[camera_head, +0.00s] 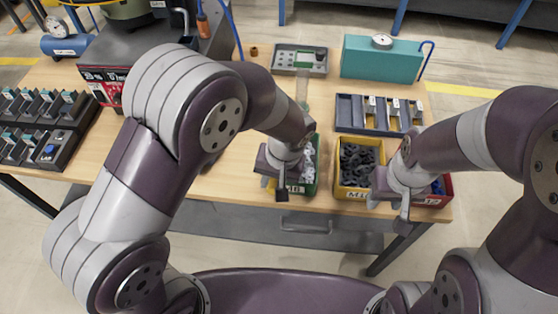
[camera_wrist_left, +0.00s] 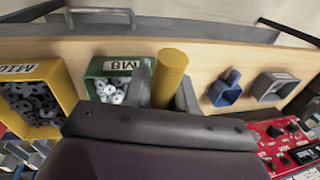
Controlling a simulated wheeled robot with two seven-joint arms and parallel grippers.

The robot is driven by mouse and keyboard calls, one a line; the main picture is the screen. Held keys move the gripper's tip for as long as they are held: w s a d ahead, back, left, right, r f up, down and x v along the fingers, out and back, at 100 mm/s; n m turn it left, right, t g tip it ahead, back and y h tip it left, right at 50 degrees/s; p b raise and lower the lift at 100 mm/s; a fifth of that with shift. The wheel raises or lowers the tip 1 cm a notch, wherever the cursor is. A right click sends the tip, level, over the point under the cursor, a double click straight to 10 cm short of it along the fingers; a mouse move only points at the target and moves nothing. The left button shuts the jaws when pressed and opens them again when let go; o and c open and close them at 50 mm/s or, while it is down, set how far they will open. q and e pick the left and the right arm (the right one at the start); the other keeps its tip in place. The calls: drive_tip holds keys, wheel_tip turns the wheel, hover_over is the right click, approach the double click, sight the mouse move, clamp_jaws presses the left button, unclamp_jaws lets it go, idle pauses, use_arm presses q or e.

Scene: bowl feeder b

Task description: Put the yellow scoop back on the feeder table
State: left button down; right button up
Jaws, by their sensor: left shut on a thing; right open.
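My left gripper (camera_head: 275,188) is over the near edge of the green bin (camera_head: 311,170). It is shut on the yellow scoop (camera_wrist_left: 170,76), whose thick round yellow handle stands out between the fingers in the left wrist view. The scoop's other end is hidden by the gripper. My right gripper (camera_head: 388,204) is open over the near edge of the yellow and red bins. The likely feeder table (camera_head: 150,42), with the bowl (camera_head: 128,10) on it, is at the upper left, partly behind my left arm.
The green bin holds light nuts, the yellow bin (camera_head: 340,178) dark ones. A red bin (camera_head: 446,188) stands beside it. A blue scoop (camera_wrist_left: 222,94) and a grey one (camera_wrist_left: 272,85) lie on the wooden table. A teal case (camera_head: 380,62) and divided tray (camera_head: 350,112) stand behind the bins.

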use_arm(q)
drive_tip(key=p, duration=0.1)
hover_over(235, 189)
drive_tip(key=shift+n, duration=0.3)
drive_tip(key=f, duration=0.4)
drive_tip(key=d+f, duration=0.1)
drive_tip(key=f, duration=0.1)
drive_tip(key=shift+f, duration=0.35)
drive_tip(key=f, duration=0.4)
drive_tip(key=shift+a+f, duration=0.15)
drive_tip(key=shift+a, duration=0.1)
drive_tip(key=shift+f+b, duration=0.2)
drive_tip(key=shift+b, duration=0.1)
drive_tip(key=c, duration=0.9)
unclamp_jaws()
drive_tip(key=shift+r, duration=0.1)
wheel_tip(235, 189, up, 12)
drive_tip(key=d, duration=0.2)
drive_tip(key=s+a+r, duration=0.1)
drive_tip(key=s+r, duration=0.1)
drive_tip(key=s, duration=0.1)
drive_tip(key=s+a+r+h, duration=0.1)
drive_tip(key=s+a+r, duration=0.1)
drive_tip(key=s, duration=0.2)
drive_tip(key=s+a+r+t+h, duration=0.1)
drive_tip(key=s+a+r, duration=0.1)
drive_tip(key=s, duration=0.2)
drive_tip(key=shift+r+n+p, duration=0.3)
drive_tip(key=shift+p, duration=0.05)
